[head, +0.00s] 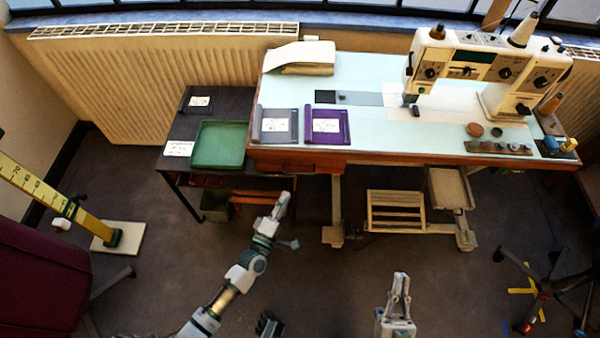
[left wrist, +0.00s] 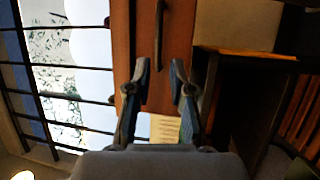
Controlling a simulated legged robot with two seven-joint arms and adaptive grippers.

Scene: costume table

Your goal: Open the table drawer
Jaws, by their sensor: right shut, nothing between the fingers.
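The sewing table (head: 440,145) has a brown wooden front edge, with a wooden drawer front (head: 290,162) at its left end. In the left wrist view the drawer front (left wrist: 180,45) appears turned on its side, with a dark bar handle (left wrist: 159,35) on it. The drawer looks closed. My left gripper (head: 284,200) is in front of and below the drawer. In the left wrist view my left gripper (left wrist: 160,75) is open and empty, its fingers apart, with the handle ahead between their lines. My right gripper (head: 401,283) is shut and empty, away from the table.
A dark side table (head: 190,130) with a green tray (head: 219,145) stands left of the sewing table. A sewing machine (head: 490,65) stands on top.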

